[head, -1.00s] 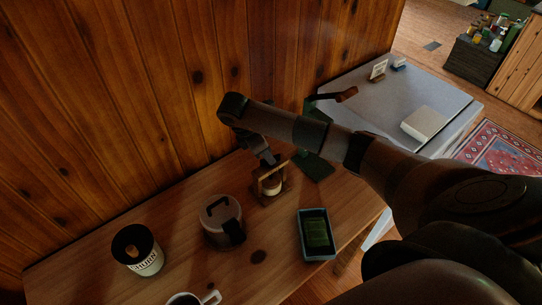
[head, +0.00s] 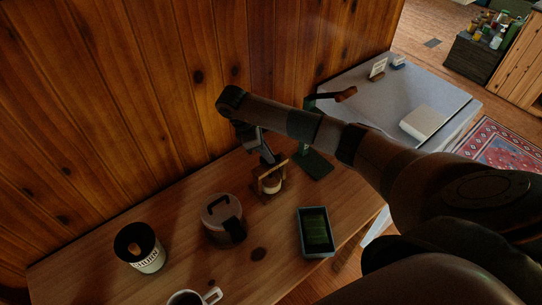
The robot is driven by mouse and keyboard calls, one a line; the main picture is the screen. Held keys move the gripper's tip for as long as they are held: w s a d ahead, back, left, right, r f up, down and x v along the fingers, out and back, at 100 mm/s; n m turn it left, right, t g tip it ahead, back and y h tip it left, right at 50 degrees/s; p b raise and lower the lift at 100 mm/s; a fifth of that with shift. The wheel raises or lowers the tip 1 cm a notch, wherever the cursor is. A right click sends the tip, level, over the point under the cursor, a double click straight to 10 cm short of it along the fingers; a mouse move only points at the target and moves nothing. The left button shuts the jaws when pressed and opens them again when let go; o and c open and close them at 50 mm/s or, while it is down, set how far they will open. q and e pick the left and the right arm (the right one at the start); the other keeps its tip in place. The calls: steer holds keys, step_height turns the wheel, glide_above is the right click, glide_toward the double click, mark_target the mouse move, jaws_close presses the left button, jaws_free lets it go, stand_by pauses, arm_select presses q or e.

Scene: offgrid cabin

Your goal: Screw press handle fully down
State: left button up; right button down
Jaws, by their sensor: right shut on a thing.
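The small wooden screw press (head: 281,186) stands on the wooden table near the wall, with a pale round block inside its frame. My right arm reaches in from the right, and its gripper (head: 267,159) points down at the top of the press. The gripper is shut on the press handle, which is mostly hidden by the fingers. I cannot see how far down the screw is. My left gripper is not in view.
A green stand (head: 316,165) with a brown-ended lever is just right of the press. A blue-rimmed tray (head: 303,246), a lidded pot (head: 217,211), a lettered canister (head: 148,262) and a white mug (head: 211,296) stand nearer. The plank wall (head: 150,110) is close behind.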

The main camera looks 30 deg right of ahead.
steer(key=shift+m, duration=0.3)
steer(key=m+g, duration=0.1)
steer(key=m, duration=0.2)
steer(key=shift+w+y, duration=0.1)
steer(key=shift+y, duration=0.2)
steer(key=c, duration=1.9)
jaws_free()
steer(key=shift+d, duration=0.1)
steer(key=shift+d, duration=0.1)
